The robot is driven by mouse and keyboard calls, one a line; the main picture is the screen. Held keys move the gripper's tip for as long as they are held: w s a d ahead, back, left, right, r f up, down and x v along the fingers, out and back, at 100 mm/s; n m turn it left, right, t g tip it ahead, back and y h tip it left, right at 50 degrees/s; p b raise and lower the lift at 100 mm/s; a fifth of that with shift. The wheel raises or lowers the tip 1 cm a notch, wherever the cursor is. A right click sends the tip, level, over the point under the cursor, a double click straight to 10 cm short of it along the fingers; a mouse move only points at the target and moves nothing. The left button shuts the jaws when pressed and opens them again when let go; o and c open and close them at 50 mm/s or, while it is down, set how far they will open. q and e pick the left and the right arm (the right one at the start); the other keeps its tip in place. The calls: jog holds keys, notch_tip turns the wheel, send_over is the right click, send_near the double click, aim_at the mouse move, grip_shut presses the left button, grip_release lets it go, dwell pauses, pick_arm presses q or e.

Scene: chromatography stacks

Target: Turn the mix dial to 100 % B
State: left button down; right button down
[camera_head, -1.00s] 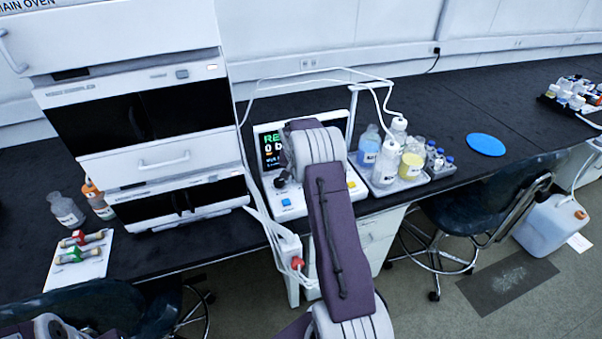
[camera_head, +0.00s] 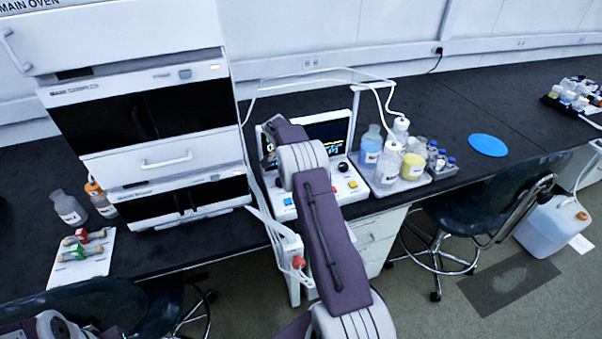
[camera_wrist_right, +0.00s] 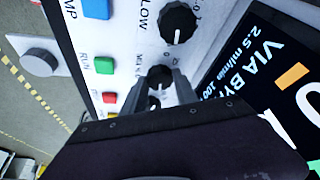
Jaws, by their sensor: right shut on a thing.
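The control panel (camera_head: 322,192) of the white instrument stands on the dark bench, partly behind my right arm in the head view. In the right wrist view, the black mix dial (camera_wrist_right: 159,77), with a partly covered "MIX %" label, sits between the fingers of my right gripper (camera_wrist_right: 158,92), which is shut on it. The flow dial (camera_wrist_right: 178,22) is free beside it. The screen (camera_wrist_right: 275,85) shows "2.5 ml/min" and "100", with the rest of that line covered. In the head view my right gripper is hidden behind its own arm. My left gripper is out of view.
Blue, green and red buttons (camera_wrist_right: 104,65) line the panel near the right gripper. A tray of bottles (camera_head: 400,190) stands right of the panel, with white tubing above. The stacked instrument modules (camera_head: 150,115) rise at the left.

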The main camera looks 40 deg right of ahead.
dwell(0.4)
jog(key=c, duration=0.9)
grip_release()
jog(key=shift+c, duration=0.2)
jog(key=v, duration=0.9)
jog(key=shift+w+a+r, duration=0.1)
